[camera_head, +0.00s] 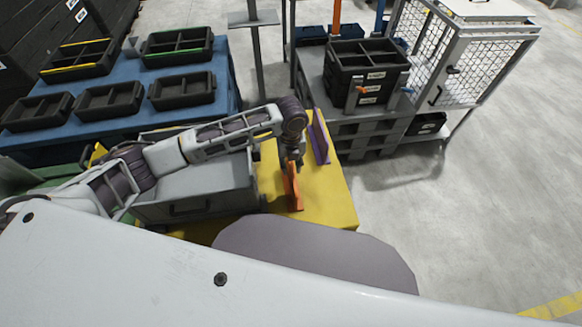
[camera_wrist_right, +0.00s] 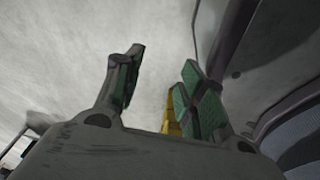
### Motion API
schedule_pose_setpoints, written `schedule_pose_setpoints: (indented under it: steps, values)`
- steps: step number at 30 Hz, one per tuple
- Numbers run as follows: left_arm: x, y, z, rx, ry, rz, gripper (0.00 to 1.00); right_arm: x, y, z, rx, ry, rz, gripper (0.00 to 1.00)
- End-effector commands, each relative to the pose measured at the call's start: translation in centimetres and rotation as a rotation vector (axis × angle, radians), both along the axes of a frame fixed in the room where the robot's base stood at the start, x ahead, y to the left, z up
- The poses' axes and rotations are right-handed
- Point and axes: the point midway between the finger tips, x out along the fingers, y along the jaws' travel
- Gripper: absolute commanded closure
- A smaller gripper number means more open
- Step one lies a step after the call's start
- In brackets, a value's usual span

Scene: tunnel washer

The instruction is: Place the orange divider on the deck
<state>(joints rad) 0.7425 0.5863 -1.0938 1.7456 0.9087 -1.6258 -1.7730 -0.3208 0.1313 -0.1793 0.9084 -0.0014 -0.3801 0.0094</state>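The orange divider (camera_head: 294,192) stands upright at the yellow deck (camera_head: 340,197). My left gripper (camera_head: 291,168) points down over its top end and appears shut on it; the fingertips are small and partly hidden. The divider's lower edge is at or just above the deck; I cannot tell if it touches. A purple divider (camera_head: 319,138) stands on the deck behind and to the right, apart from the orange one. In the right wrist view my right gripper (camera_wrist_right: 165,85) is open and empty, with green pads apart, above grey floor.
A grey metal box with a handle (camera_head: 190,203) stands left of the dividers. Several black trays (camera_head: 182,90) sit on a blue table (camera_head: 220,75). Black crates (camera_head: 365,70) stand on a grey pallet stack behind. A wire cage (camera_head: 470,65) is at right. Deck right of the dividers is bare.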

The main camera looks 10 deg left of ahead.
Motion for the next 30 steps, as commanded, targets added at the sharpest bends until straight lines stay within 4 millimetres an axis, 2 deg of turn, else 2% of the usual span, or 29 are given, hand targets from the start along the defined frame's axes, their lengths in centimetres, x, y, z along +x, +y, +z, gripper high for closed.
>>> schedule_pose_setpoints:
  steps: [6, 15, 21, 30]
  values:
    - [0.1, 0.0, 3.5, 0.000, -0.002, 0.000, 0.70, -1.5, -0.6, -0.2, -0.006, 0.014, 0.002, 0.60]
    - [0.0, 0.0, 7.4, 0.000, -0.001, 0.000, 0.70, -2.0, -1.2, -0.3, -0.012, 0.018, 0.003, 0.60]
    - [0.0, 0.0, 8.5, 0.001, 0.000, 0.000, 0.70, -1.9, -1.3, -0.3, -0.013, 0.014, 0.004, 0.60]
    - [0.0, 0.0, 8.6, 0.001, 0.000, 0.000, 0.70, -2.7, -1.5, -0.5, -0.015, 0.027, 0.003, 0.60]
